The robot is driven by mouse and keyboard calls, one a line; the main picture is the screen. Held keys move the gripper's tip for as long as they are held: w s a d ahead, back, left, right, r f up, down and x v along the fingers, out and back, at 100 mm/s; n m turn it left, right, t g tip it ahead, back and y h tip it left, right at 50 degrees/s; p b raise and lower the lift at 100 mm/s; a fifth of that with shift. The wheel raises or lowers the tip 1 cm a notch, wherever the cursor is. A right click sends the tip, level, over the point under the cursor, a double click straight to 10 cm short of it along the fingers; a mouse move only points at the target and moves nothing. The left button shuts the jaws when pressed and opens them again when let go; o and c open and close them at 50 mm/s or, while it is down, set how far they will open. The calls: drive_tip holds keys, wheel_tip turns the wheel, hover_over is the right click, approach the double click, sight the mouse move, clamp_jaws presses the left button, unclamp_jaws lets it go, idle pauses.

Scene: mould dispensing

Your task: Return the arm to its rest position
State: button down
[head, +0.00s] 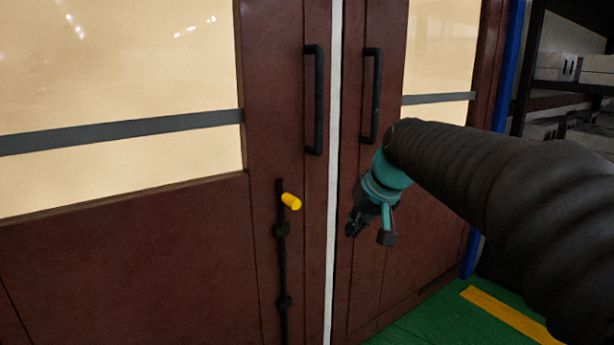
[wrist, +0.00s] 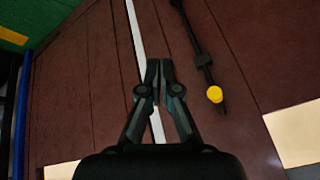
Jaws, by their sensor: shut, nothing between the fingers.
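My gripper (head: 370,232) hangs at the end of my dark ribbed arm in the head view, in front of the right door leaf. In the wrist view my gripper (wrist: 159,66) shows its two dark fingers shut together with nothing between them. A brown double door (head: 190,255) fills most of the head view, with a pale strip between its leaves. A dark vertical bolt rod (head: 281,255) with a yellow knob (head: 291,201) is on the left leaf, to the left of my gripper. The yellow knob also shows in the wrist view (wrist: 215,94), apart from the fingers.
Two black pull handles (head: 315,100) (head: 372,97) stand on the door leaves above my gripper. A blue post (head: 509,65) and a dark shelf rack with grey boxes (head: 557,67) are at the right. The green floor (head: 440,322) bears a yellow stripe (head: 505,312).

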drive_tip(key=s+d+f+h, duration=0.1)
drive_tip(key=s+f, duration=0.3)
drive_tip(key=s, duration=0.4)
drive_tip(key=s+d+f+h, duration=0.1)
drive_tip(key=s+d+f, duration=0.2)
drive_tip(key=s, duration=0.6)
drive_tip(key=s+d+f+m+h, duration=0.1)
drive_tip(key=s+d+f, duration=0.1)
drive_tip(key=s+f, duration=0.3)
drive_tip(key=shift+s+d, duration=0.15)
drive_tip(key=shift+s, duration=1.85)
